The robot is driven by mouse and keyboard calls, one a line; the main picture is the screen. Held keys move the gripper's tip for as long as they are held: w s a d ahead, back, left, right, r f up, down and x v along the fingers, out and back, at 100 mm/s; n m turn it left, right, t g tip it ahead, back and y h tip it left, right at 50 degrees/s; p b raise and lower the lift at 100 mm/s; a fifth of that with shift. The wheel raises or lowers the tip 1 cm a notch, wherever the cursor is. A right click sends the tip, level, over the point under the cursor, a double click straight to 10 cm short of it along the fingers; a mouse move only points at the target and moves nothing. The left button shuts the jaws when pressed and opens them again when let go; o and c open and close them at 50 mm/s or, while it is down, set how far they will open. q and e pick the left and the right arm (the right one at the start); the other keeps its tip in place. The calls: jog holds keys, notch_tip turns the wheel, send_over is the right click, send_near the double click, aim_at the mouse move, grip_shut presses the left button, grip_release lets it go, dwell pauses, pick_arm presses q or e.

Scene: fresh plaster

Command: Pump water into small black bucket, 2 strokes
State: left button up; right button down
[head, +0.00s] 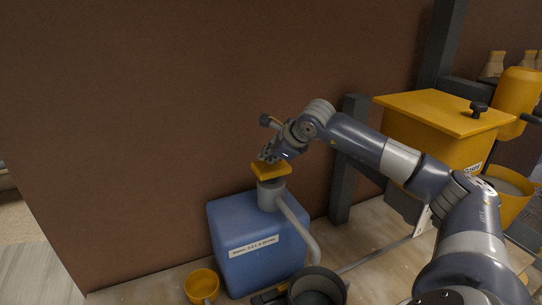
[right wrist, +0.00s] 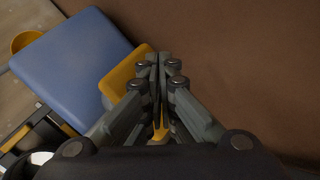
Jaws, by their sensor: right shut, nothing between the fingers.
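A blue water container (head: 258,245) with a white label stands on the bench against the brown wall. Its grey pump neck and spout (head: 290,212) carry a yellow pump head (head: 270,171) on top. The small black bucket (head: 318,287) stands at the front right of the container, by the spout's lower end. My right gripper (head: 267,157) is shut and empty just over the yellow pump head; I cannot tell whether it touches. In the right wrist view the shut fingers (right wrist: 160,65) overlap the yellow pump head (right wrist: 122,82). My left gripper is not in view.
A yellow cup (head: 201,285) stands at the container's front left. A yellow lidded box (head: 440,115) with a black knob stands at the right, beside a yellow bucket (head: 507,190). A dark post (head: 349,165) rises behind my right arm. Bare bench lies right of the container.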

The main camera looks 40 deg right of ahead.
aim_at(269, 165)
jog(key=shift+r+p, duration=0.95)
jog(key=shift+r, duration=0.55)
notch_tip(269, 165, up, 5)
jog(key=p, duration=0.3)
jog(key=shift+p, duration=0.4)
jog(key=shift+w, duration=0.1)
dwell(0.8)
